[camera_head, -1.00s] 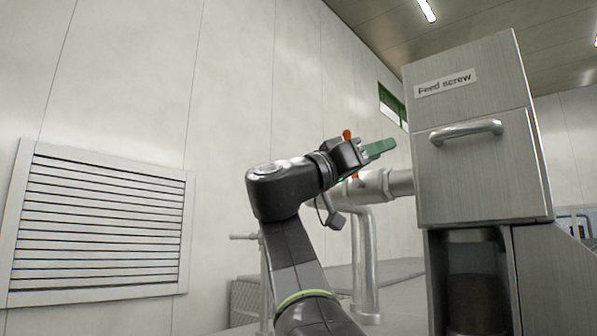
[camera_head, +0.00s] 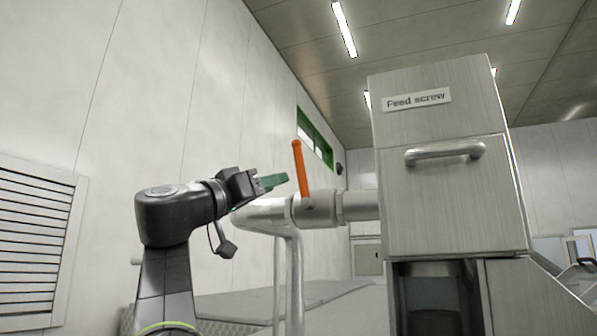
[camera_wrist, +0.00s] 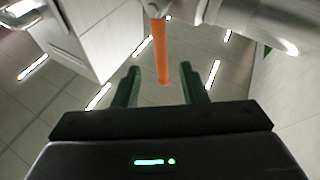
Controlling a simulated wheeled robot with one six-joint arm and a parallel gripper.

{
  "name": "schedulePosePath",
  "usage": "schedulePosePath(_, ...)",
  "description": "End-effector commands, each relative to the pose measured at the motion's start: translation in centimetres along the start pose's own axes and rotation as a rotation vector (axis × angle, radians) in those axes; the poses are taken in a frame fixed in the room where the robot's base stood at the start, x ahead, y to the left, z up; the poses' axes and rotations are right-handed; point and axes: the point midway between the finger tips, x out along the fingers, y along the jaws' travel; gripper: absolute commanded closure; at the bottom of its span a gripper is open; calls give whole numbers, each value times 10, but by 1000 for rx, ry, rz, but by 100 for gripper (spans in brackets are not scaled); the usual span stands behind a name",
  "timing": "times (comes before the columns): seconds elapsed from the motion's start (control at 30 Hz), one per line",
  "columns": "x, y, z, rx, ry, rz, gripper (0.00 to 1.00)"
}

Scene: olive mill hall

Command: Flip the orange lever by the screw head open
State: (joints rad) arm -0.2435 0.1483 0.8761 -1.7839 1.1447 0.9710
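The orange lever (camera_head: 300,168) stands nearly upright, leaning slightly left, on a valve on the horizontal pipe (camera_head: 357,204) left of the feed screw head (camera_head: 440,160). My gripper (camera_head: 274,182) is just left of the lever's middle, its green fingers pointing right towards it. In the wrist view my gripper (camera_wrist: 160,72) is open, with its two green fingers apart. The lever (camera_wrist: 161,50) shows in the gap between them, its free end towards the gripper. No contact is visible, and I cannot tell whether the lever is inside the fingers.
The steel feed screw housing with a bar handle (camera_head: 445,151) stands to the right. A bent pipe (camera_head: 289,275) drops below the valve. A louvred vent (camera_head: 35,245) is on the left wall. Open air lies above the lever.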

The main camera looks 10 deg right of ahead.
Motion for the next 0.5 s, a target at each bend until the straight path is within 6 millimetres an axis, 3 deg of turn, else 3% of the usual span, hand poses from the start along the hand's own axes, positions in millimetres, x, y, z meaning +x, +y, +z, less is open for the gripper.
schedulePosePath(0.3,59,1,-4,-1,-1,3,61)
schedulePosePath(0.5,85,1,-2,-1,-1,2,61)
